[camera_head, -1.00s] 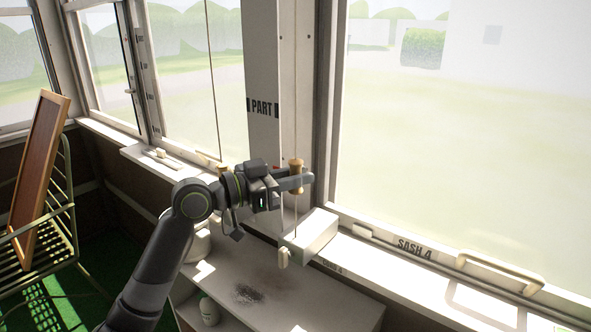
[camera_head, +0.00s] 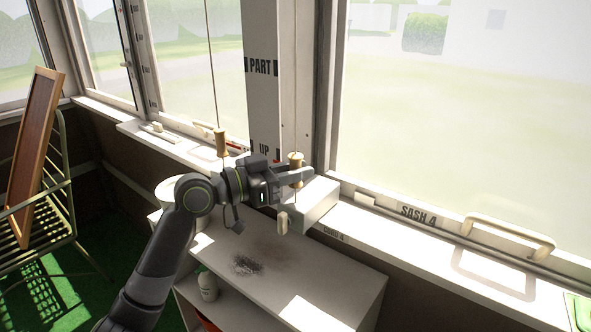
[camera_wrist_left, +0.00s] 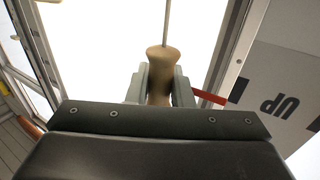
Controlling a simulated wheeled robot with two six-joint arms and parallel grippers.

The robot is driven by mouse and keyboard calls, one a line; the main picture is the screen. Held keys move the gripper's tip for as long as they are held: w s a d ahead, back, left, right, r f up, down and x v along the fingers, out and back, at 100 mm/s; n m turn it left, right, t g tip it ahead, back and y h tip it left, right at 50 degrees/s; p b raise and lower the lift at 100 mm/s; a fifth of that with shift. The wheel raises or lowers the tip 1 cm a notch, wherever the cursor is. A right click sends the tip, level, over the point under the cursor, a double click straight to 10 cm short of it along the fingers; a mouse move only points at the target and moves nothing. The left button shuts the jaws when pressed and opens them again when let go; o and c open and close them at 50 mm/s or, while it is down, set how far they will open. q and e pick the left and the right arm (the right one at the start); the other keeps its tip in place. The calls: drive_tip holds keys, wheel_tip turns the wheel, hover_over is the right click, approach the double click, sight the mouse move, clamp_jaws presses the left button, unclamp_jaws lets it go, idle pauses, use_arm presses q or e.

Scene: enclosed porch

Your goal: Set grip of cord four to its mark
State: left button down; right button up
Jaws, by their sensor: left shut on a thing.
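The wooden grip of cord four (camera_head: 296,158) hangs on a thin cord beside the white post. My left gripper (camera_head: 299,177) is shut on this grip, whose upper end shows above the fingers. In the left wrist view the tan grip (camera_wrist_left: 161,85) stands upright between both fingertips, with the cord rising from its top. The post (camera_head: 262,110) bears the labels PART (camera_head: 261,68) and UP (camera_head: 264,150), each between black bars. A red strip (camera_wrist_left: 208,98) shows right of the grip in the wrist view, near the UP label's height. My right gripper is out of view.
A second wooden grip (camera_head: 221,145) hangs on another cord to the left. A white box (camera_head: 318,205) stands on the sill below my gripper. A white shelf (camera_head: 330,275) lies below. A chair (camera_head: 45,205) holding a framed board (camera_head: 36,150) is far left.

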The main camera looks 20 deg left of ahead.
use_arm(q)
drive_tip(key=shift+f, duration=0.45)
drive_tip(key=c, duration=1.5)
unclamp_jaws()
drive_tip(key=shift+o, duration=0.9)
drive_tip(key=shift+r, duration=0.15)
